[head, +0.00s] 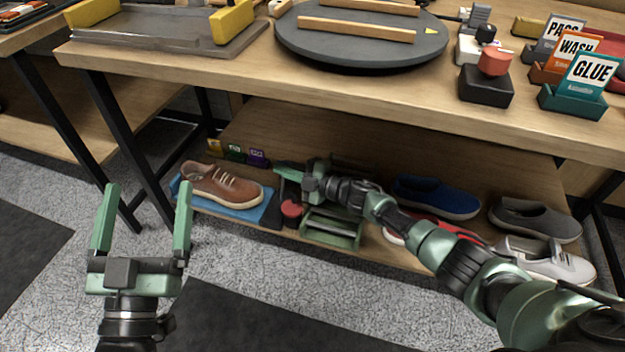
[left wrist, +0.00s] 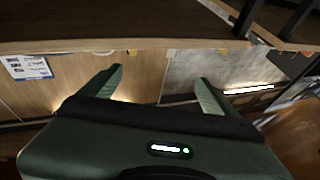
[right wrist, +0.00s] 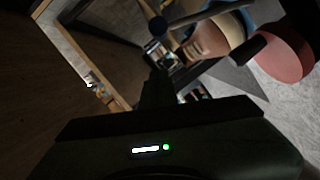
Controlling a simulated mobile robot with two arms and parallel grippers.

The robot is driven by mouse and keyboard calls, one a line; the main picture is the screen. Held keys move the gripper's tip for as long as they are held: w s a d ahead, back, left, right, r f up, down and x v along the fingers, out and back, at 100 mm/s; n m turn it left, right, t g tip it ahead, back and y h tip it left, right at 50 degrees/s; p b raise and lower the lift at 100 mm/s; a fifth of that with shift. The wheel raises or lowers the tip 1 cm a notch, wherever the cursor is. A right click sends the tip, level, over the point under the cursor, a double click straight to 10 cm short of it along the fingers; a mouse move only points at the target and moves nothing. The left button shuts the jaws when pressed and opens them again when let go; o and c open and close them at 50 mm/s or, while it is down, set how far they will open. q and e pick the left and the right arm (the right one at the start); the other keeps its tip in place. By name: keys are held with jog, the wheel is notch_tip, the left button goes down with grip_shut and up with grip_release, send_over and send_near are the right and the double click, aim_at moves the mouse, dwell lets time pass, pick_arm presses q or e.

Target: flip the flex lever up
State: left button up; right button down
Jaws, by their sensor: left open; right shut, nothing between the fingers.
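A green and dark fixture (head: 333,228) stands on the lower shelf, with a red round knob (head: 291,209) at its left. The knob shows large in the right wrist view (right wrist: 283,53). A dark bar with a round black end (right wrist: 157,27) crosses that view; I cannot tell for sure whether it is the flex lever. My right gripper (head: 280,168) is shut and empty, reaching under the tabletop just above the fixture, between it and the brown shoe (head: 222,185). Contact with the lever cannot be made out. My left gripper (head: 144,220) is open and empty in front of the bench.
The brown shoe lies on a blue mat (head: 198,202). A blue shoe (head: 437,197), a grey shoe (head: 535,218) and a white shoe (head: 545,260) stand to the right. The tabletop (head: 390,95) overhangs my right arm. A black bench leg (head: 125,150) is near my left gripper.

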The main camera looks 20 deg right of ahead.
pick_arm(q)
notch_tip(320, 180, down, 16)
jog(key=s+a+g+y+p, duration=0.2)
jog(key=a+g+y+p, duration=0.1)
jog(key=g, duration=0.6)
jog(key=shift+s+r, duration=0.2)
jog(key=shift+r, duration=0.05)
pick_arm(e)
jog(key=v, duration=1)
jog(key=shift+r, duration=0.2)
pick_arm(q)
jog(key=shift+d, duration=0.1)
pick_arm(e)
jog(key=shift+a, duration=0.1)
